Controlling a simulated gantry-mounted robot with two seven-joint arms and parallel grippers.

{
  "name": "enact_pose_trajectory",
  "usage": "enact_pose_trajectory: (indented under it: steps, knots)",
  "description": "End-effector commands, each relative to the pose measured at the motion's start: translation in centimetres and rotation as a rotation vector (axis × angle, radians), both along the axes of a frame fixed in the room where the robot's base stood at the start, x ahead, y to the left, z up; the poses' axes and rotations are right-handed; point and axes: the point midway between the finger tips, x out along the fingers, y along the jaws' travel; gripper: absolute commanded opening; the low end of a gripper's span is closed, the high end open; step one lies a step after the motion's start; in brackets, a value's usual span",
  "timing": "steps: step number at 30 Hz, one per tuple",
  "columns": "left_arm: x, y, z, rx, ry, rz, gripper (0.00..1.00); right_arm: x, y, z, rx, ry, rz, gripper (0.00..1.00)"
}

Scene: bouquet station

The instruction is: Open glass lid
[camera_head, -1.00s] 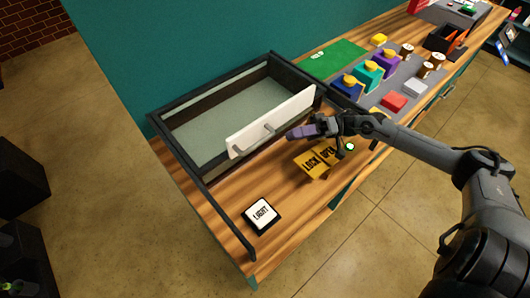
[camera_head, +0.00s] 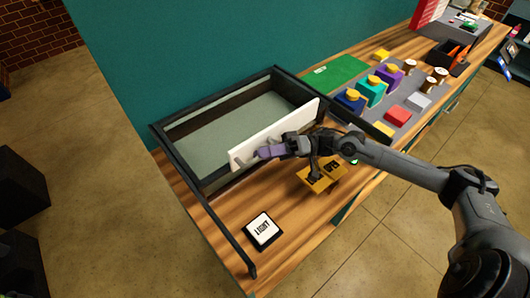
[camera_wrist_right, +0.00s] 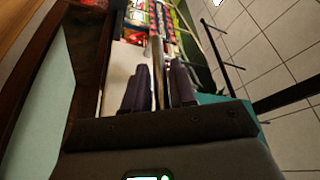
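The black-framed case (camera_head: 172,152) stands on the wooden counter, with a pale, glassy surface (camera_head: 235,125) inside its frame. A white panel (camera_head: 300,118) with a metal handle stands along its front side. My right gripper (camera_head: 268,152), with purple fingers, is at this handle in the head view and hides most of it. In the right wrist view the metal handle bar (camera_wrist_right: 157,70) runs between the two fingers (camera_wrist_right: 158,90), with narrow gaps visible beside it. The fingers look open around the bar. My left gripper is not in view.
A yellow LOCK/OPEN block (camera_head: 320,178) sits below my right forearm, partly hidden. A LIGHT button (camera_head: 263,229) lies near the counter's front left. A grey board (camera_head: 395,112) with coloured blocks and jars and a green mat (camera_head: 335,72) lie to the right.

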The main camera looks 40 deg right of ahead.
Motion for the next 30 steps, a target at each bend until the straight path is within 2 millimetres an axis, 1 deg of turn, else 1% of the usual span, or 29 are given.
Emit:
enact_pose_trajectory:
  steps: [3,11,15,16,26,30]
  knots:
    - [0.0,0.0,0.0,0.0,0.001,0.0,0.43,0.1,0.4,0.1,0.0,0.0,0.001,0.25]
    - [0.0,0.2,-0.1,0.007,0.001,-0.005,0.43,0.1,0.4,0.1,0.001,0.0,0.001,0.25]
    - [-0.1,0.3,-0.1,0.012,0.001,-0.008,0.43,0.1,0.4,0.1,0.001,0.0,0.001,0.04]
    - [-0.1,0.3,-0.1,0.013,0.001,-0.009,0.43,0.1,0.4,0.1,0.001,0.0,0.001,0.0]
    - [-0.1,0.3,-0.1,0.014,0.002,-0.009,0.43,0.1,0.5,0.1,0.0,-0.001,0.003,0.0]
    - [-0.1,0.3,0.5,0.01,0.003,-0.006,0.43,-0.4,1.3,0.4,0.002,-0.001,0.019,0.0]
